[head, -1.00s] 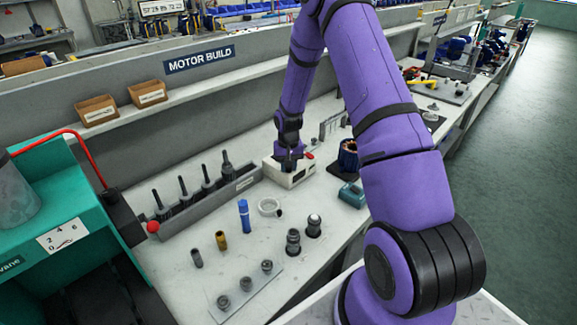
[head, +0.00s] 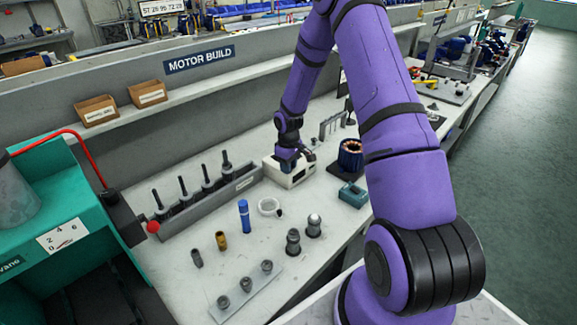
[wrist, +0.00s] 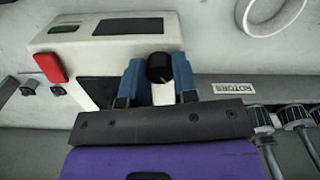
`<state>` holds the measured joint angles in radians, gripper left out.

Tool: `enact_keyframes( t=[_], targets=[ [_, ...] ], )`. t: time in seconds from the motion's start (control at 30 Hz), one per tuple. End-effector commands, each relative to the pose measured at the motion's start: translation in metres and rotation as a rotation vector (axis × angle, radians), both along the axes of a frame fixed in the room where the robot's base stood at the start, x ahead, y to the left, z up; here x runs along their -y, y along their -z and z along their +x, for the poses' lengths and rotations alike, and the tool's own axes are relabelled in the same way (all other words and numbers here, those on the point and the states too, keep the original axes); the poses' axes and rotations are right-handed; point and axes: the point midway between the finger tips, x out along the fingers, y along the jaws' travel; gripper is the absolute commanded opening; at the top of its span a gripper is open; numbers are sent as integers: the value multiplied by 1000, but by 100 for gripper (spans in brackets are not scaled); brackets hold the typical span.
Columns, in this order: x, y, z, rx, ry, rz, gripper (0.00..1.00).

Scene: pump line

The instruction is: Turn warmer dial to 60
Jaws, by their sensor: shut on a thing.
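The warmer (head: 297,177) is a cream box on the bench beside the grey rotor rack, and it fills the upper left of the wrist view (wrist: 108,42). Its black round dial (wrist: 159,68) sits between the two blue fingers of my gripper (wrist: 160,82), which is shut on it. A pale pointer mark shows faintly on the dial, but I cannot read its setting. In the head view my gripper (head: 290,163) is over the warmer and hides the dial.
The rotor rack (head: 212,204) with several upright shafts stands left of the warmer. A white ring (head: 269,207), a blue cylinder (head: 244,215) and a teal block (head: 353,194) lie nearby. A copper-wound stator (head: 350,155) stands to the right.

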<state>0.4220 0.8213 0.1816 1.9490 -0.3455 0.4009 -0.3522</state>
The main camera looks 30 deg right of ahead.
Motion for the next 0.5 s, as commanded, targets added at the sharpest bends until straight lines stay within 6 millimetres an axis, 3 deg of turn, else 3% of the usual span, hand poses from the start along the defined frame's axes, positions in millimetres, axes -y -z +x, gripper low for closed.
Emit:
enact_keyframes(
  t=[0.5],
  targets=[
    [0, 0, 0, 1, -63, 0, 3]
  ],
)
